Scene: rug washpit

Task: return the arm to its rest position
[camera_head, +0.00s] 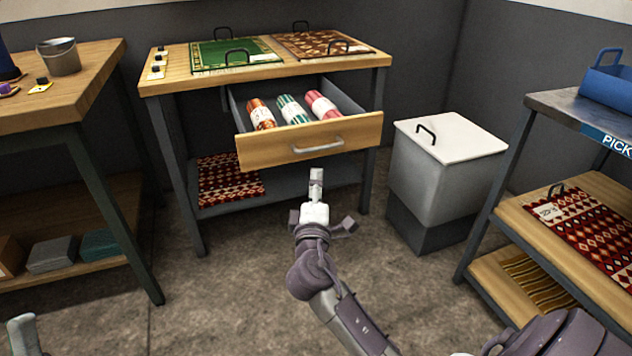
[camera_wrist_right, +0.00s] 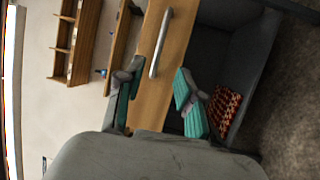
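My right gripper (camera_head: 316,185) is in the middle of the head view, in front of the open drawer (camera_head: 360,131) and just below its metal handle (camera_head: 318,147). In the right wrist view its two teal-padded fingers (camera_wrist_right: 158,92) are spread apart with nothing between them. The handle (camera_wrist_right: 161,43) lies beyond the fingertips there, apart from them. A small pale part of what may be my left arm (camera_head: 22,335) shows at the lower left of the head view; the left gripper's fingers cannot be made out.
The drawer holds several rolled textiles (camera_head: 292,110). Its table (camera_head: 175,80) carries a green mat (camera_head: 215,54) and a brown patterned one (camera_head: 325,43). A white-lidded bin (camera_head: 455,140) stands right of it. A shelf rack (camera_head: 545,100) is at right, a workbench (camera_head: 95,65) at left. Floor between is clear.

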